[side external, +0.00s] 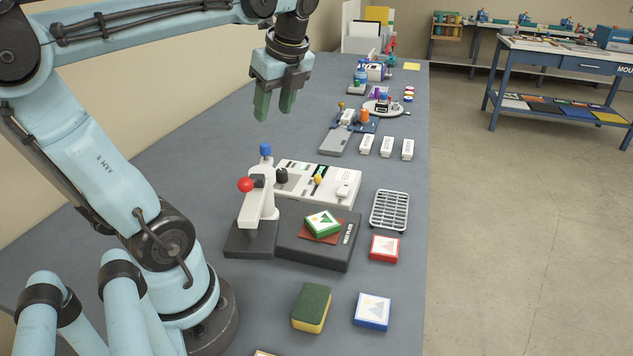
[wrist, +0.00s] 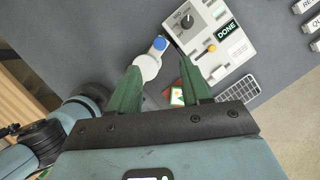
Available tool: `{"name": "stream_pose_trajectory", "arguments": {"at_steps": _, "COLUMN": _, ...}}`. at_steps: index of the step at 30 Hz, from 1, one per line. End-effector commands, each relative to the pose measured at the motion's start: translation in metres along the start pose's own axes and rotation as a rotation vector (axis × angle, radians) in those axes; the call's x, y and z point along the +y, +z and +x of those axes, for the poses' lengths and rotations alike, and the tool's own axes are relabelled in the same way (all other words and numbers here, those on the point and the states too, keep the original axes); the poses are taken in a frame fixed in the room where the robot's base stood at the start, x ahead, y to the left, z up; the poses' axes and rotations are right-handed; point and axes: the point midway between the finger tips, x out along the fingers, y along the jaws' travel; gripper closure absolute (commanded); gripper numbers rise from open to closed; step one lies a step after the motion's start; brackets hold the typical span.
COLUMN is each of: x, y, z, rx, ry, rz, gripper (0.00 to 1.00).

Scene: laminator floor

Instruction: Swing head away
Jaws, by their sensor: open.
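The white press head (side external: 262,200) stands on a dark block beside the dark press base (side external: 318,255). It carries a red ball (side external: 246,184) and a blue knob (side external: 265,150). A green-edged tile (side external: 323,222) lies uncovered on a red pad on the base. My gripper (side external: 276,105) is open and empty, raised above the head with its green fingers pointing down. In the wrist view, the blue knob (wrist: 159,43) and white head (wrist: 148,66) show between and beyond the fingertips (wrist: 158,68). The tile (wrist: 177,95) is partly hidden by a finger.
A white control box (side external: 318,182) with a yellow lever sits behind the base; its panel in the wrist view (wrist: 226,32) reads DONE. A wire rack (side external: 389,210), red tile (side external: 384,248), blue tile (side external: 371,311) and sponge (side external: 311,307) lie nearby. The table's right edge is close.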

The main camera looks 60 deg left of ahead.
Motion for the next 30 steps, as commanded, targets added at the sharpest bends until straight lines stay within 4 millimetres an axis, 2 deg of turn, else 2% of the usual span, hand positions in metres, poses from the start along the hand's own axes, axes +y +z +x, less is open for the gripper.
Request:
{"name": "stream_pose_trajectory", "arguments": {"at_steps": 3, "x": 0.0, "y": 0.0, "z": -0.015, "rx": 0.0, "ry": -0.001, "rz": 0.002, "gripper": 0.52}}
{"name": "stream_pose_trajectory", "arguments": {"at_steps": 7, "x": 0.0, "y": 0.0, "z": -0.024, "rx": 0.0, "ry": -0.001, "rz": 0.001, "gripper": 0.52}}
{"name": "stream_pose_trajectory", "arguments": {"at_steps": 21, "x": -0.001, "y": -0.003, "z": -0.026, "rx": 0.005, "ry": -0.011, "rz": -0.016, "gripper": 0.52}}
{"name": "stream_pose_trajectory", "arguments": {"at_steps": 23, "x": -0.002, "y": -0.01, "z": -0.023, "rx": 0.017, "ry": -0.031, "rz": -0.054, "gripper": 0.52}}
{"name": "stream_pose_trajectory", "arguments": {"at_steps": 26, "x": -0.007, "y": -0.03, "z": -0.015, "rx": 0.059, "ry": -0.094, "rz": -0.175, "gripper": 0.52}}
{"name": "stream_pose_trajectory", "arguments": {"at_steps": 30, "x": -0.014, "y": -0.073, "z": -0.001, "rx": 0.182, "ry": -0.199, "rz": -0.435, "gripper": 0.52}}
